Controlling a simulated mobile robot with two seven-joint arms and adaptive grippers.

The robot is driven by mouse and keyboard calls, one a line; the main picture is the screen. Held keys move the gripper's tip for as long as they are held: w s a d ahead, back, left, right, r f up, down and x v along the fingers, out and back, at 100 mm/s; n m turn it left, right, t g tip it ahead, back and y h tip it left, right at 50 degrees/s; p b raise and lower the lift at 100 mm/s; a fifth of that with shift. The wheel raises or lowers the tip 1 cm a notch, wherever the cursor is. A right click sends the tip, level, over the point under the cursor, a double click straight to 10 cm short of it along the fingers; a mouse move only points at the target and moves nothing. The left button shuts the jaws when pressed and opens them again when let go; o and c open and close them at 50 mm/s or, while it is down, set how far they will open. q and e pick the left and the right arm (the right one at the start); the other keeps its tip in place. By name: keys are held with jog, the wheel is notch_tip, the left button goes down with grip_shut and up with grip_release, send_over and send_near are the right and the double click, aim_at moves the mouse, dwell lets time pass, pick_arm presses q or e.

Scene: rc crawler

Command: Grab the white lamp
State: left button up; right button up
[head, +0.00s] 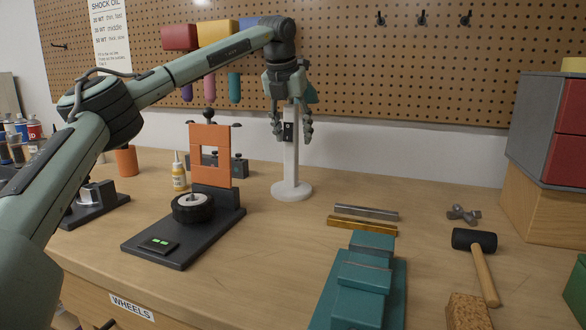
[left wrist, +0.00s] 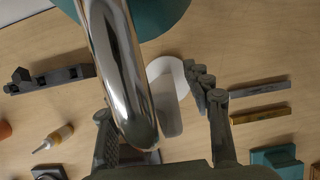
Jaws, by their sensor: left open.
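The white lamp (head: 291,165) stands upright on the workbench below the pegboard, with a round white base and a straight white post. A small black box sits on the post. My left gripper (head: 292,132) is open and points down at the lamp's upper part; its fingers appear on either side of the post. It hides most of the lamp's top, where a teal part (head: 311,93) shows. In the left wrist view, the round white base (left wrist: 160,70) lies below, and a shiny curved metal tube (left wrist: 120,70) crosses between the open fingers. Contact cannot be told. My right gripper is not in view.
A dark stand with an orange frame (head: 223,174) and wheel (head: 192,207) stands left of the lamp. Two bars (head: 364,219), a teal vise (head: 362,275) and a mallet (head: 474,241) lie to the right. The bench just right of the lamp is clear.

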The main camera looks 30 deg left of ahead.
pick_arm(q)
grip_shut()
dwell(0.3)
dwell(0.4)
